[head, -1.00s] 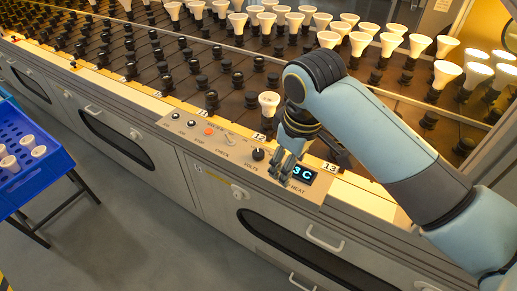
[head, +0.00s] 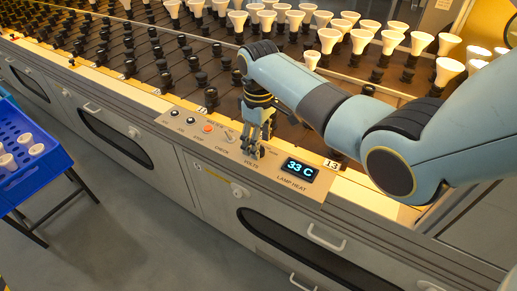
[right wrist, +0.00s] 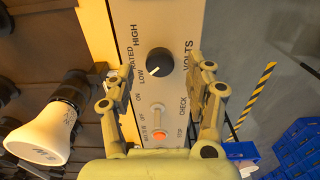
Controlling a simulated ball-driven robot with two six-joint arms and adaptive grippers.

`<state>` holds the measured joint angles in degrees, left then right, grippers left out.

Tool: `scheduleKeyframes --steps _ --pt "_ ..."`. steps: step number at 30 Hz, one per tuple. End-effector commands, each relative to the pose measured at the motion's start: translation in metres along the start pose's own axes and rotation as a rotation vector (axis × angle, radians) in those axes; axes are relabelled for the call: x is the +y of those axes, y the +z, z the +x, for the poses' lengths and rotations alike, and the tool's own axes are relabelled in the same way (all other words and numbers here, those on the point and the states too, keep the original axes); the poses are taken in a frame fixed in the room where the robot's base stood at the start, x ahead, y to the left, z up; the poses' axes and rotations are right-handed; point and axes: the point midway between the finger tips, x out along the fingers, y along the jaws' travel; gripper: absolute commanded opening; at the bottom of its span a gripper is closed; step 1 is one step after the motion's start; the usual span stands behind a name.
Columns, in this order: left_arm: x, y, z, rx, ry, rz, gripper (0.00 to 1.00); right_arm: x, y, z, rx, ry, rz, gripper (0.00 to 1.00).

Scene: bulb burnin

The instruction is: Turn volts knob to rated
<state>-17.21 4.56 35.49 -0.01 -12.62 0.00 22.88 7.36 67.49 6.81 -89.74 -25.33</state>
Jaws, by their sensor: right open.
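The black volts knob (right wrist: 160,62) shows in the right wrist view on the pale control panel (right wrist: 120,17). Its white pointer line points to the lower left, toward the LOW mark; RATED and HIGH are printed farther along on the left side. My right gripper (right wrist: 155,70) is open, with one finger on each side of the knob; whether either touches it I cannot tell. In the head view my right gripper (head: 250,152) points down at the panel above the VOLTS label and hides the knob. My left gripper is not in view.
A lit display (head: 300,170) reads 33 C right of the gripper. The CHECK toggle (right wrist: 157,113) and an orange button (right wrist: 159,138) sit close to the knob. White bulbs (head: 360,40) stand in sockets behind the panel. A blue crate (head: 30,175) stands at left.

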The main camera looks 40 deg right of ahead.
Motion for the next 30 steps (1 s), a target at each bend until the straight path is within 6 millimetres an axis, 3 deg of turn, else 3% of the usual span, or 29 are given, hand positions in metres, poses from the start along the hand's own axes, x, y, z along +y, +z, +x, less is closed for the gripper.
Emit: scheduleKeyframes --steps 6,15,27,30 --pt "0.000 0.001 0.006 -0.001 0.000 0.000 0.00 0.000 -0.001 0.022 0.001 0.000 0.000 0.55" --pt "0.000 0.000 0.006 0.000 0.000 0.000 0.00 0.000 -0.001 0.024 0.002 0.001 0.000 0.55" --pt "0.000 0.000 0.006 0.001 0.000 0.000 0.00 0.000 0.000 0.024 0.001 0.000 0.000 0.03" --pt "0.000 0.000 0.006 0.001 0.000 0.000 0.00 0.000 0.000 0.024 0.001 0.000 0.001 0.00"
